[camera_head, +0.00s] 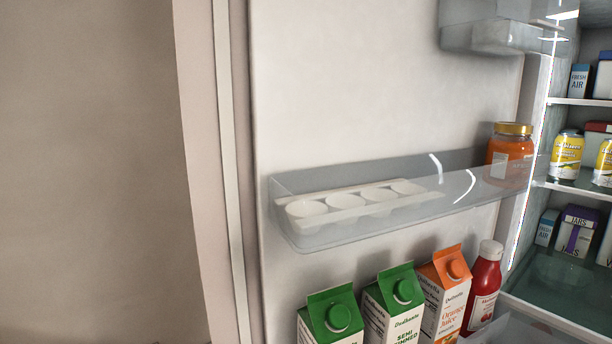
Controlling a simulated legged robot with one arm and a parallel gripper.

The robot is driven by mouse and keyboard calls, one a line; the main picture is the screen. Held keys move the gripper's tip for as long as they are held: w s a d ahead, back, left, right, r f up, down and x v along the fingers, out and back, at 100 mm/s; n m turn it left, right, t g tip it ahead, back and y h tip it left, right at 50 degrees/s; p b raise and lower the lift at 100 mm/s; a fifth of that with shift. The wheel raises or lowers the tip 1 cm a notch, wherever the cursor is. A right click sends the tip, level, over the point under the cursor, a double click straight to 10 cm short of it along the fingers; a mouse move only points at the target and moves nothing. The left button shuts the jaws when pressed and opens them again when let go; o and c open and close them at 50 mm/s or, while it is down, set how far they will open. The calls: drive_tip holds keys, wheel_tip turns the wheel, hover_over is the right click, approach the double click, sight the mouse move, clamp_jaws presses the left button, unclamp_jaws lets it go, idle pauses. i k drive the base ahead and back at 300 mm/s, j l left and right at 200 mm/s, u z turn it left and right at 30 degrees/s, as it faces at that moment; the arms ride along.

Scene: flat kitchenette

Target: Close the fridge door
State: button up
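The fridge door (380,90) stands open and its inner side fills the middle of the view. Its outer edge, with a pale seal strip (228,150), runs top to bottom at the left. The hinge side is at the right, where the door meets the lit fridge interior (575,200). My gripper is not in view, so its place relative to the door cannot be seen.
A clear door shelf (330,230) holds a white egg tray (350,203) and an orange jar (510,150). Below stand green-topped cartons (392,305), an orange juice carton (445,290) and a red bottle (485,285). Boxes and yellow cans (567,155) sit inside. A plain wall-like surface (90,170) is at left.

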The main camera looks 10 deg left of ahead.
sight(328, 144)
drive_tip(key=u, duration=0.5)
drive_tip(key=j+u, duration=0.15)
drive_tip(key=u, duration=0.8)
drive_tip(key=i+j+u, duration=0.1)
drive_tip(key=u, duration=0.35)
drive_tip(key=i+j+u, duration=0.1)
drive_tip(key=u, duration=0.25)
drive_tip(key=i+u, duration=0.1)
drive_tip(key=u, duration=0.3)
drive_tip(key=i+z, duration=0.25)
drive_tip(key=i, duration=0.2)
drive_tip(key=i+z, duration=0.3)
drive_tip(key=i, duration=0.15)
drive_tip(key=i+z, duration=0.2)
drive_tip(key=z, duration=0.15)
drive_tip(key=i+j+z, duration=0.15)
drive_tip(key=z, duration=0.65)
drive_tip(key=i+j+z, duration=0.1)
drive_tip(key=z, duration=0.85)
drive_tip(key=j+z, duration=0.15)
drive_tip(key=z, duration=0.3)
drive_tip(key=j+z, duration=0.1)
drive_tip(key=z, duration=0.35)
drive_tip(key=j+z, duration=0.1)
drive_tip(key=z, duration=0.8)
drive_tip(key=k+j+u, duration=0.2)
drive_tip(key=j, duration=0.2)
drive_tip(key=k+u, duration=0.2)
drive_tip(key=i+l, duration=0.05)
drive_tip(key=i, duration=0.05)
